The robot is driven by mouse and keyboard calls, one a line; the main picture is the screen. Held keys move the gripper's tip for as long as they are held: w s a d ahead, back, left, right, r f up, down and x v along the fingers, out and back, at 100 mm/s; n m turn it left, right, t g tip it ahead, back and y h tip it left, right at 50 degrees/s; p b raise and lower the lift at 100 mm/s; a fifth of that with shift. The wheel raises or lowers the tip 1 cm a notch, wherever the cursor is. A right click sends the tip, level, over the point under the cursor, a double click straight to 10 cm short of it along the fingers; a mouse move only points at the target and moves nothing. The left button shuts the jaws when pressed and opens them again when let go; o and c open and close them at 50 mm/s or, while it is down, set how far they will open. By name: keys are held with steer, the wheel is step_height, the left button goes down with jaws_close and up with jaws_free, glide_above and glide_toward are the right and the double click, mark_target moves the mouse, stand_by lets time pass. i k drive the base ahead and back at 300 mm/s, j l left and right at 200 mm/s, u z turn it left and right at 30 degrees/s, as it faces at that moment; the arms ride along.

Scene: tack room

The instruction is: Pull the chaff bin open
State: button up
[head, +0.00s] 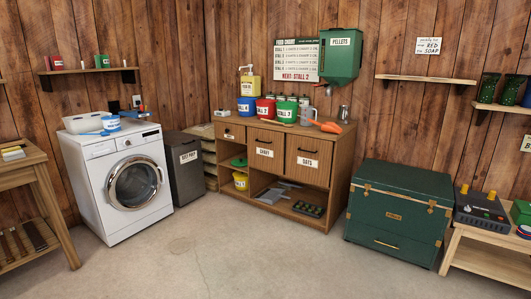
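The chaff bin (268,161) is a wooden tilt-out or pull-out front in the middle of the wooden feed cabinet (338,172). It has a dark handle near its top and a white label that seems to read CHAFF. Its front looks flush with the cabinet, so it appears shut. A similar front labelled OATS (303,174) is beside it on the right and also looks shut. My gripper is not in view.
Several buckets, including a red one (265,107), and an orange scoop (327,127) stand on the cabinet top. A green trunk (398,213) is at the right, a grey bin (187,178) and washing machine (110,198) at the left. The concrete floor (235,245) in front is clear.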

mark_target(267, 148)
steer(key=i+j, duration=0.1)
steer(key=i, duration=0.45)
steer(key=i+j+z, duration=0.1)
steer(key=i, duration=0.45)
steer(key=i+j, duration=0.1)
steer(key=i, duration=0.4)
steer(key=i+j+z, duration=0.1)
steer(key=i, duration=0.45)
steer(key=i+j, duration=0.25)
steer(key=i, duration=0.3)
steer(key=i+j, duration=0.15)
steer(key=i, duration=0.35)
steer(key=i+j+z, duration=0.1)
steer(key=i, duration=0.45)
